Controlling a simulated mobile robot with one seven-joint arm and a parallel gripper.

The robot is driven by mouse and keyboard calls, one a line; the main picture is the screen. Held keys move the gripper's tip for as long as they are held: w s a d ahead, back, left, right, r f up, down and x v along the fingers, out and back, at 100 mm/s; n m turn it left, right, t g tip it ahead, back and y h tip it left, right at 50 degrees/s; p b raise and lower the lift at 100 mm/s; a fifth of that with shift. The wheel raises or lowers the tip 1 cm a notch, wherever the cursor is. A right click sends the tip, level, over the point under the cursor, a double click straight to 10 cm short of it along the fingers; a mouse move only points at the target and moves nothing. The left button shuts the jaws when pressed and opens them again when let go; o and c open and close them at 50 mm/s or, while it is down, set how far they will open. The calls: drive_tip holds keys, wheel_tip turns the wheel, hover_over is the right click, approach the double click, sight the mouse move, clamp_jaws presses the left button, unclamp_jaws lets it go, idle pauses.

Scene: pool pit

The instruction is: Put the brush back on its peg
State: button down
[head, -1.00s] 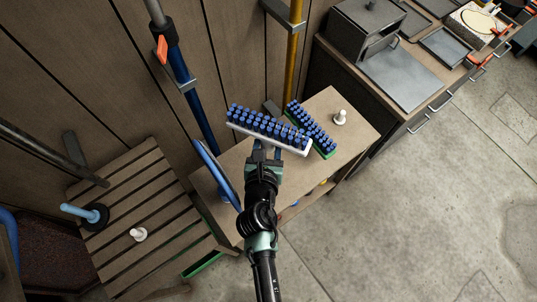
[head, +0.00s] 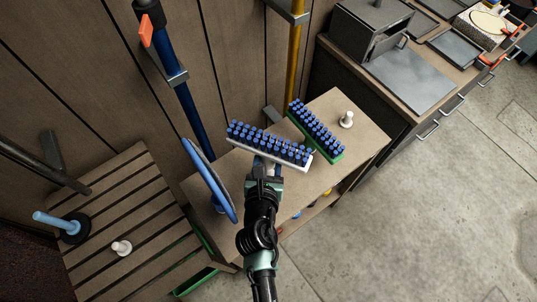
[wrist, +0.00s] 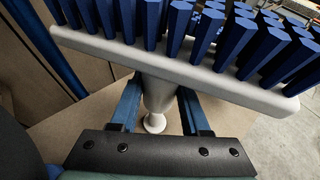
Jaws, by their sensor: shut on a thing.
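My gripper (head: 266,165) is shut on the white brush (head: 268,147), which has a white back and blue bristles facing up. The brush is held level-looking over the left part of a small wooden table (head: 300,190). In the wrist view, the blue fingers pinch its pale stem below the white back (wrist: 190,72). A white round-footed piece (wrist: 154,123) shows under the stem; I cannot tell whether it is part of the brush or a peg below. A white peg (head: 346,120) stands bare on the table's right part. Another white peg (head: 121,247) stands on a slatted bench.
A green-backed brush (head: 318,130) with blue bristles lies on the table beside the held brush. A blue-rimmed disc (head: 209,180) stands close to my gripper's left. Blue (head: 183,95) and yellow (head: 293,60) poles stand by the wall. Open concrete floor (head: 430,210) lies right.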

sight(268, 173)
drive_tip(key=shift+f+b, duration=0.55)
drive_tip(key=shift+f, duration=0.35)
drive_tip(key=shift+f, duration=0.5)
idle(1.0)
drive_tip(key=shift+f+b, duration=0.95)
drive_tip(key=shift+f, duration=0.1)
drive_tip(key=shift+f, duration=0.2)
drive_tip(key=shift+f+b, duration=0.6)
drive_tip(key=shift+f, duration=0.1)
drive_tip(key=shift+f, duration=0.35)
idle(0.4)
